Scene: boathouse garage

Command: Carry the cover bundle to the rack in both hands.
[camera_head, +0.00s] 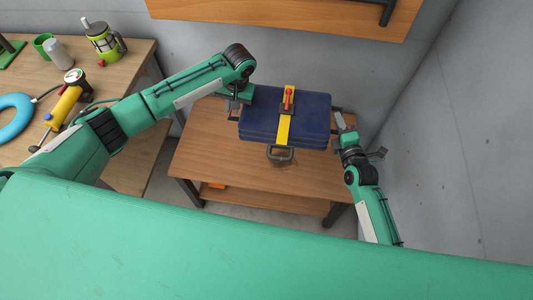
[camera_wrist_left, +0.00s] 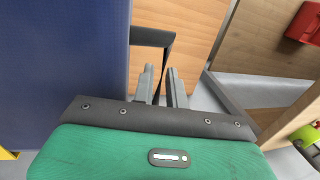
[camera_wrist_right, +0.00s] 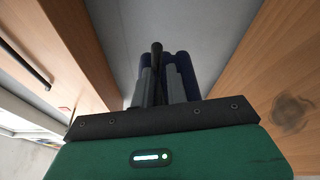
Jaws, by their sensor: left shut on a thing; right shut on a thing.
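The cover bundle (camera_head: 260,125) is a dark blue folded stack with a yellow strap, a red buckle and a grey handle at its front. It is over the wooden table; I cannot tell whether it touches it. My left gripper (camera_head: 231,104) is shut on the black side handle (camera_wrist_left: 165,40) at the bundle's left. My right gripper (camera_head: 341,124) is shut on the dark handle (camera_wrist_right: 156,55) at its right. The bundle's blue side also shows in the left wrist view (camera_wrist_left: 65,50). A wooden wall board (camera_head: 270,12) with a dark bar may be the rack.
The wooden table (camera_head: 215,155) has a lower shelf (camera_head: 260,202) with a small orange thing on it. A grey wall (camera_head: 460,150) stands close on the right.

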